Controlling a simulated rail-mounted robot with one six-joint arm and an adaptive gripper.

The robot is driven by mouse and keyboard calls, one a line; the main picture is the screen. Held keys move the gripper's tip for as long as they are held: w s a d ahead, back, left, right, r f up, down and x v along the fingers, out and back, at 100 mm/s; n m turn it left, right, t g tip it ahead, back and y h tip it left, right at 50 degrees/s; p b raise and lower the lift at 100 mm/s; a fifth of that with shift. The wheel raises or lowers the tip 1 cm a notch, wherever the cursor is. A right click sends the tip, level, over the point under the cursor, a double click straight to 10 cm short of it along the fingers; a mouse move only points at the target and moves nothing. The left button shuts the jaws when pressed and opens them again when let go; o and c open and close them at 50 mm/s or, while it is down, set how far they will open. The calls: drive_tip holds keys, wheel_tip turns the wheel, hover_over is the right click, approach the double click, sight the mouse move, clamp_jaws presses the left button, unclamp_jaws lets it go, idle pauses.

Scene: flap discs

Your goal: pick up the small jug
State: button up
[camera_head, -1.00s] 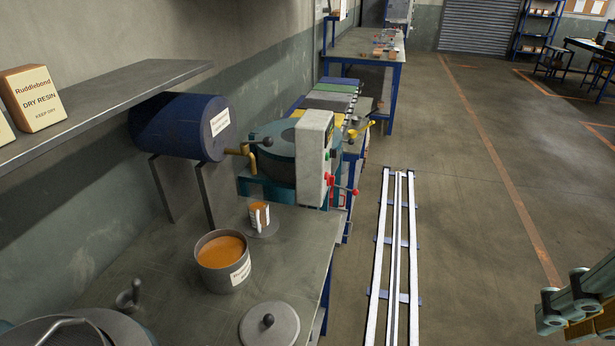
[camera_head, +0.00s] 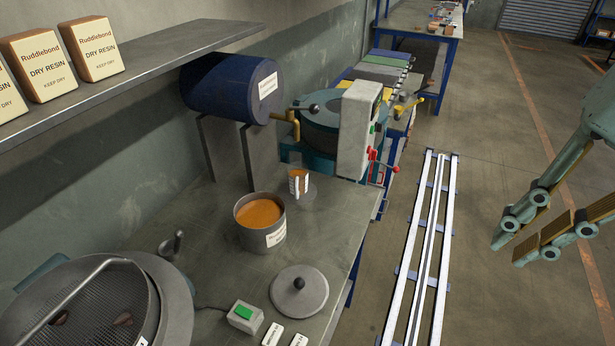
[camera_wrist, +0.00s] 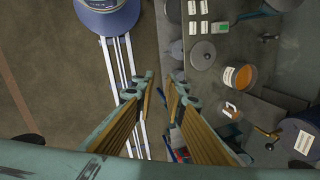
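The small jug (camera_head: 298,182) is a little white vessel with orange contents and dark marks on its side. It stands upright on a round grey plate (camera_head: 310,192) on the bench, below the blue drum. In the wrist view the jug (camera_wrist: 231,110) lies right of my fingers. My gripper (camera_head: 506,253) hangs over the floor at the right of the head view, well apart from the jug. In the wrist view its fingers (camera_wrist: 163,76) are spread with nothing between them.
A grey pot of orange powder (camera_head: 260,222) stands just in front of the jug. A lid (camera_head: 299,291), a switch box (camera_head: 244,316) and a round sieve (camera_head: 85,310) are nearer. A teal machine (camera_head: 330,122) stands behind, beside the blue drum (camera_head: 232,88). White floor rails (camera_head: 422,260) run beside the bench.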

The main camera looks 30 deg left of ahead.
drive_tip(key=w+a+f+m+g+y, duration=0.2)
drive_tip(key=w+a+f, duration=0.2)
drive_tip(key=w+a, duration=0.35)
drive_tip(key=w+a+f+m+g+y+b, duration=0.1)
drive_tip(key=w+a+f+g+y, duration=0.15)
drive_tip(key=w+a+f, duration=0.4)
drive_tip(key=w+a+f+m+g+y, duration=0.2)
drive_tip(key=w+a+f, duration=0.1)
drive_tip(key=w+a, duration=0.55)
drive_tip(key=w+a+f+m+g+y, duration=0.1)
drive_tip(key=w+a+f+m+y, duration=0.2)
drive_tip(key=w+a+f, duration=0.45)
drive_tip(key=m+y, duration=0.3)
drive_tip(key=y, duration=0.1)
approach(297, 198)
drive_tip(key=w+d+r, duration=0.1)
drive_tip(key=d+r, duration=0.1)
drive_tip(key=d, duration=0.1)
drive_tip(key=shift+w+d+r+b, duration=0.1)
drive_tip(key=shift+w+r+b, duration=0.15)
drive_tip(key=shift+w+b, duration=0.15)
drive_tip(key=shift+b+x, duration=0.5)
drive_tip(key=shift+x, duration=3.8)
drive_tip(key=shift+f, duration=0.15)
drive_tip(key=shift+b+x, duration=0.65)
drive_tip(key=shift+x, duration=1.95)
drive_tip(key=shift+w+f, duration=0.1)
